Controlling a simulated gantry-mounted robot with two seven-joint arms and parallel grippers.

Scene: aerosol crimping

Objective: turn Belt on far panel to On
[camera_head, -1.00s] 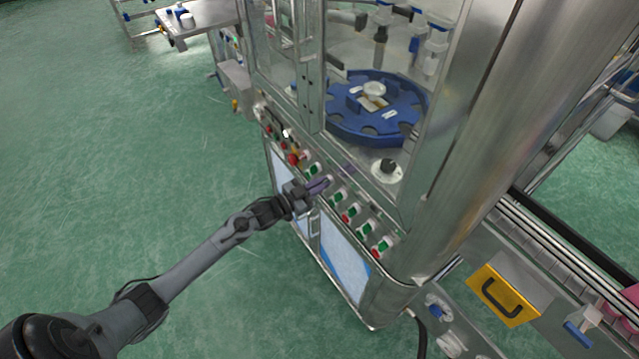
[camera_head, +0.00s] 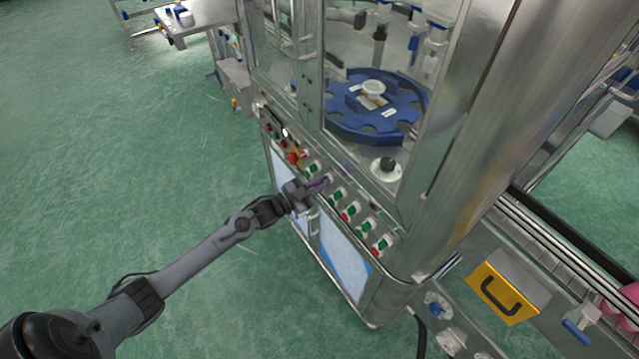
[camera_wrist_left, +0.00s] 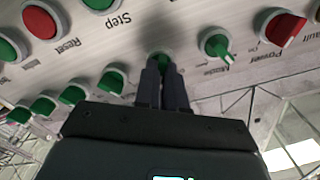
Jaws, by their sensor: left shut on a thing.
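The machine's front control panel (camera_head: 352,203) carries a row of green knobs and red buttons. My left gripper (camera_head: 324,184) is at this panel, about the middle of the row. In the left wrist view, my left gripper (camera_wrist_left: 161,68) is shut on a green selector knob (camera_wrist_left: 160,57), with one finger on each side. The fingers hide much of the knob and I cannot read its label, so I cannot tell from the picture whether it is Belt or which way it points. My right gripper is not in view.
Several green knobs line the left. Behind glass above the panel is a blue turntable (camera_head: 350,121). Open green floor lies at left.

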